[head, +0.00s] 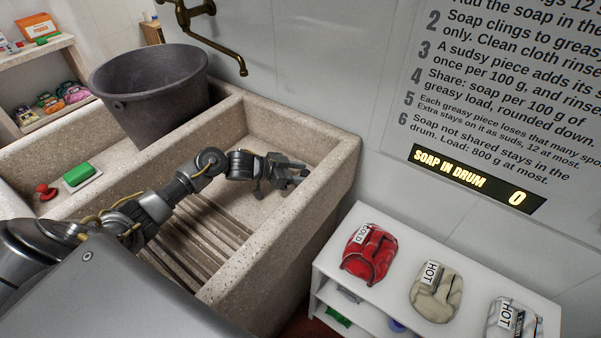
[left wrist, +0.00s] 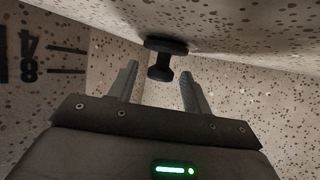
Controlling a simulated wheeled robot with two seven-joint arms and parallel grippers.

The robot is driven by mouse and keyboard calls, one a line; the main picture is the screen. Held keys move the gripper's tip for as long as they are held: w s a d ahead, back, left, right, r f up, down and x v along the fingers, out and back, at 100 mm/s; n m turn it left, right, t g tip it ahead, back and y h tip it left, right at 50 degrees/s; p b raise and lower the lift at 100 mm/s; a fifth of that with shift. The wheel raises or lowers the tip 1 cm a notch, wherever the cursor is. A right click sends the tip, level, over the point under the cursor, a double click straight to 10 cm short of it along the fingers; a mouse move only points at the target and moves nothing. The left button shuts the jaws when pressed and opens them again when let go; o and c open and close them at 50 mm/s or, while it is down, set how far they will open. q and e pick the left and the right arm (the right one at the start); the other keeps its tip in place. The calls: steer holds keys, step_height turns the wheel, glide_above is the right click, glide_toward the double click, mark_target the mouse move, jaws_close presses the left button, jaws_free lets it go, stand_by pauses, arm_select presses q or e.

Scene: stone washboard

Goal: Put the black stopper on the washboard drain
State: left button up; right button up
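My left gripper (head: 294,176) reaches down into the right basin of the stone washboard (head: 330,190), above its ribbed slope. In the left wrist view my left gripper (left wrist: 160,85) is open, with its two fingers apart. The black stopper (left wrist: 160,68) shows at the fingertips, its knob pointing into the gap between them. Its wide flange lies against the speckled stone. The fingers do not appear closed on it. In the head view I cannot make the stopper out by the gripper. I cannot make out the drain in either view. My right gripper is not in view.
A grey bucket (head: 150,92) stands at the back left of the washboard. A red knobbed piece (head: 46,191) and a green block on a white dish (head: 84,180) lie at left. A white shelf (head: 385,278) with cloth bundles stands at right. Stone walls enclose the basin.

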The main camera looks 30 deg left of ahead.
arm_select(q)
steer(key=shift+r, duration=0.2)
steer(key=v, duration=1.1)
steer(key=shift+s+a+f, duration=0.1)
steer(key=shift+s+a+r, duration=0.2)
steer(key=shift+a, duration=0.05)
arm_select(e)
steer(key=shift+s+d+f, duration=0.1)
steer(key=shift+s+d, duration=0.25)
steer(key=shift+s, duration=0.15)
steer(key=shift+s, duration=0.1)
